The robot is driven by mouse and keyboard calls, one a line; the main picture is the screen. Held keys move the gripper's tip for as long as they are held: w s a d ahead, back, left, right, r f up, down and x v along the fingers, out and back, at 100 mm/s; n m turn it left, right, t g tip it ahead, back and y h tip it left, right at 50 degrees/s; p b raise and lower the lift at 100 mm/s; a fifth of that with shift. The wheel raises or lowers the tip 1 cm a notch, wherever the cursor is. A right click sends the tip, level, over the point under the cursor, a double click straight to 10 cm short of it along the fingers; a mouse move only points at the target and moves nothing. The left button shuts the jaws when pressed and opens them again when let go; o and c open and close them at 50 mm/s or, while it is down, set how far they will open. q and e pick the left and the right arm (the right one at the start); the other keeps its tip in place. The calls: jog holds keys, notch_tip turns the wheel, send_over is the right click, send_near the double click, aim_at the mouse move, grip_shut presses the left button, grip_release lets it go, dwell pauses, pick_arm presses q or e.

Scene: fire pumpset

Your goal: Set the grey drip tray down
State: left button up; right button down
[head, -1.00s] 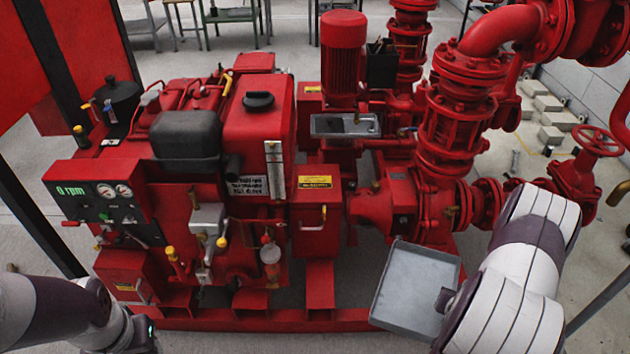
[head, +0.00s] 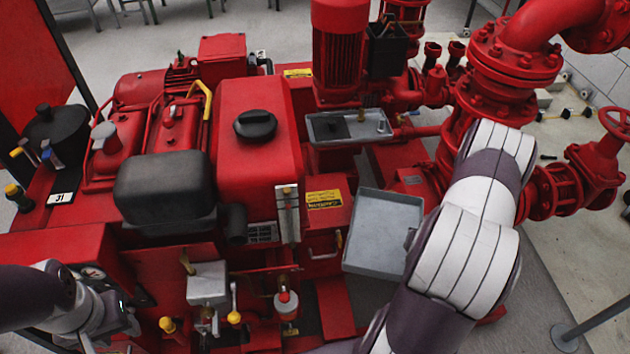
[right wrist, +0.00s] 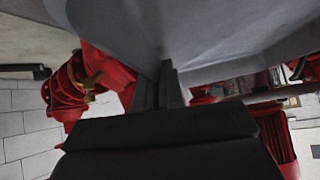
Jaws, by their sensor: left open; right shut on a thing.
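The grey drip tray (head: 378,232) is a shallow, square metal tray. In the head view it is in the air right of the red box with the yellow label, its inside facing me. My right gripper (head: 411,238) is shut on its right edge, mostly hidden by my own arm. In the right wrist view the fingers (right wrist: 160,88) meet at the tray's edge, and the tray's grey surface (right wrist: 215,45) fills the top. My left gripper (head: 108,342) is open at the lower left, in front of the engine, with its tips partly cut off by the frame.
A second grey tray (head: 322,133) with small items sits below the red motor (head: 340,50). The red engine (head: 257,155) fills the left and middle. Red pipes and a valve (head: 595,165) stand right. Bare floor (head: 560,260) lies at right; a grey post (head: 565,338) stands there.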

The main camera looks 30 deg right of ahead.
aim_at(376, 195)
jog(key=w, duration=0.4)
jog(key=w+a+b, duration=0.1)
jog(key=w, duration=0.4)
jog(key=w+b, duration=0.1)
jog(key=w, duration=0.3)
jog(key=shift+w+a+r, duration=0.1)
jog(key=shift+w+a, duration=0.15)
jog(key=shift+a, duration=0.05)
jog(key=w, duration=0.1)
jog(key=w+b, duration=0.1)
jog(key=w, duration=0.2)
jog(key=shift+a+f, duration=0.3)
jog(key=shift+f, duration=0.4)
jog(key=shift+f+b, duration=0.1)
jog(key=shift+b, duration=0.25)
jog(key=c, duration=1.3)
grip_release()
jog(key=shift+s, duration=0.1)
jog(key=shift+o, duration=0.2)
jog(key=shift+s+a+r+p, duration=0.15)
jog(key=shift+r+p, duration=0.15)
jog(key=shift+r, duration=0.15)
jog(key=p+v, duration=0.3)
jog(key=v, duration=0.8)
jog(key=shift+s, duration=0.15)
jog(key=shift+a, duration=0.1)
